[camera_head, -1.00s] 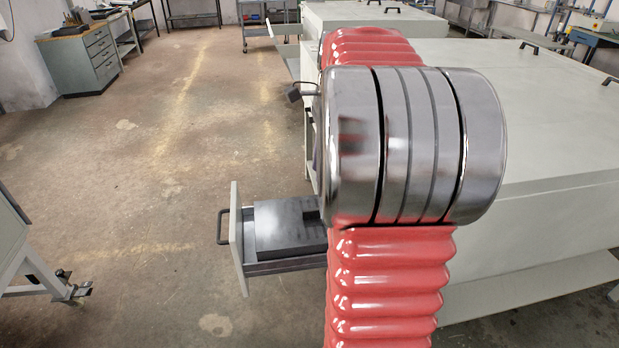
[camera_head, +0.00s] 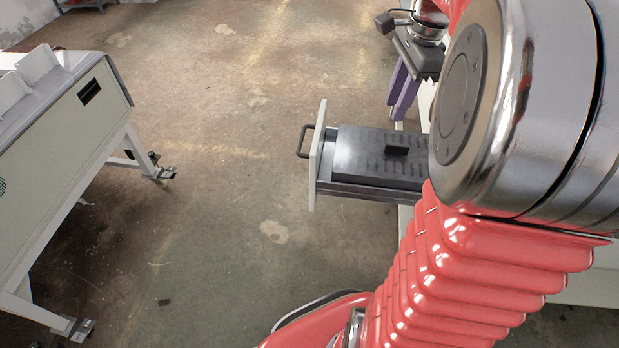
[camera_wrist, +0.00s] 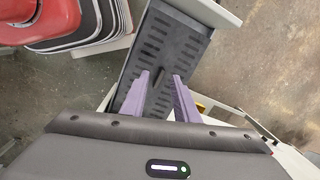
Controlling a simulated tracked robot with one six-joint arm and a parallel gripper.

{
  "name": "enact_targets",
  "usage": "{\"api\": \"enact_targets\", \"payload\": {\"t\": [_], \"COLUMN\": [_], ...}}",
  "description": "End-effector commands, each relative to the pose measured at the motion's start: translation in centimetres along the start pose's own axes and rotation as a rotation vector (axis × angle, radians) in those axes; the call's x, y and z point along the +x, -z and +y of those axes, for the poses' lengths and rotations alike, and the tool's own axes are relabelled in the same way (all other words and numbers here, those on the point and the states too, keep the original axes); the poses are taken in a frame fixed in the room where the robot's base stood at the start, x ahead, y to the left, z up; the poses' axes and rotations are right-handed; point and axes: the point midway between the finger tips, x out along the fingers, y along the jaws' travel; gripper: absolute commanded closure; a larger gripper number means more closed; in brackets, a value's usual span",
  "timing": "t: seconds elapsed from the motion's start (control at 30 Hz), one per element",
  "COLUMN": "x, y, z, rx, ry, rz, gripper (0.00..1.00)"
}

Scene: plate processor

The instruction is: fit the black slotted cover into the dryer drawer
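The black slotted cover (camera_head: 360,150) lies on the pulled-out dryer drawer (camera_head: 318,150), with a small raised black grip block (camera_head: 397,151) on top. Its far right part is hidden by my arm, and I cannot tell if it is fully seated. In the wrist view the cover (camera_wrist: 172,30) shows its rows of slots and lies below my gripper. My gripper (camera_head: 398,106) has purple fingers and hangs beyond the drawer in the head view. In the wrist view the gripper (camera_wrist: 162,76) is open and empty, its fingers on either side of the grip block's line.
The drawer has a light front panel with a black handle (camera_head: 304,142) facing left. A pale machine on legs (camera_head: 70,115) stands at the left. Open concrete floor (camera_head: 220,180) lies between it and the drawer.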

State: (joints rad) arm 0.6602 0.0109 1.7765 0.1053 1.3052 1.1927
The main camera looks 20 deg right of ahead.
Motion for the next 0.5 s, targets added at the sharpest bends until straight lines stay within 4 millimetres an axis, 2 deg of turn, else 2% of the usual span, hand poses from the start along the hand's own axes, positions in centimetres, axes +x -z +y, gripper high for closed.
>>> {"api": "enact_targets", "payload": {"t": [0.03,0.2,0.5], "x": [-0.3,-0.5,0.0], "y": [-1.8,-6.6,-13.7], "z": [0.6,2.7,7.5], "rx": [-0.084,-0.385,-0.910], "ry": [0.016,0.066,0.156], "rz": [0.009,0.044,0.117], "gripper": [0.72,0.72,0.72]}}
